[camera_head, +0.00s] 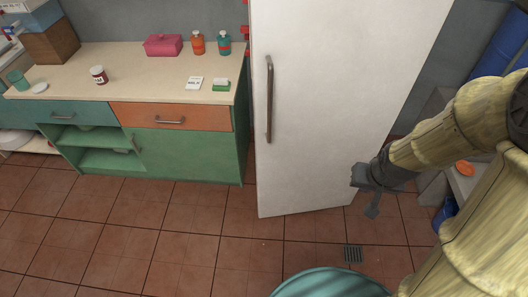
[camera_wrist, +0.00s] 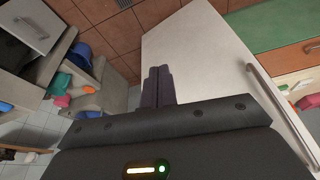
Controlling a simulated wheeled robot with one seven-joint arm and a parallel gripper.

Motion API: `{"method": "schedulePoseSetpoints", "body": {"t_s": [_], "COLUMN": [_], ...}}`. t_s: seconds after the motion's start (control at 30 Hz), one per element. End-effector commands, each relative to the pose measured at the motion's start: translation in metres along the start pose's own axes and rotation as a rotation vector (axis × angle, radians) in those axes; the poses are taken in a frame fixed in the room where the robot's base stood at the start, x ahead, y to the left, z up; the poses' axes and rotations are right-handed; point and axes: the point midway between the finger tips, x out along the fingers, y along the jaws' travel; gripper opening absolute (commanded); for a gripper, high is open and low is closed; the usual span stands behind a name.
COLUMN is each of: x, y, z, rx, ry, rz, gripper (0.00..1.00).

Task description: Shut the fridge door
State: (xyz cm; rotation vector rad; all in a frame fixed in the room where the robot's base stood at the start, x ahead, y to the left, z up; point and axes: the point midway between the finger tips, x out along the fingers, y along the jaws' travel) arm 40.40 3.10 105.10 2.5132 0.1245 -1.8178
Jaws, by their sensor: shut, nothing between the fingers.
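The fridge door (camera_head: 325,110) is a tall white panel with a long dark vertical handle (camera_head: 269,100) near its left edge. It stands at an angle to the counter front; how far it is open is hard to tell. In the wrist view the door (camera_wrist: 195,55) lies beyond and right of my fingers, with its handle (camera_wrist: 282,105) at the right. My gripper (camera_head: 372,208) is shut and empty, beside the door's lower right edge in the head view. Its fingers (camera_wrist: 158,78) overlap the door's edge in the wrist view; contact cannot be told.
A green and orange cabinet (camera_head: 185,150) with a cream counter stands left of the door. A grey shelf unit (camera_head: 460,182) with an orange item (camera_head: 465,168) is at the right, partly behind my arm. The tiled floor (camera_head: 130,240) at front left is clear.

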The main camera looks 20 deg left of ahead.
Motion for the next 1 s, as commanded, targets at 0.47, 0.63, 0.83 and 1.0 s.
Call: {"method": "schedulePoseSetpoints", "body": {"t_s": [0.47, 0.63, 0.83, 1.0], "x": [0.174, 0.215, 0.248, 0.267], "y": [-0.130, -0.183, -0.236, -0.268], "z": [-0.038, -0.039, -0.040, -0.041], "rx": [-0.025, 0.062, 0.236, 0.437], "ry": [0.208, 0.281, 0.371, 0.451], "rz": [-0.367, -0.545, -0.755, -0.918], "gripper": [0.00, 0.00, 0.00, 0.00]}}
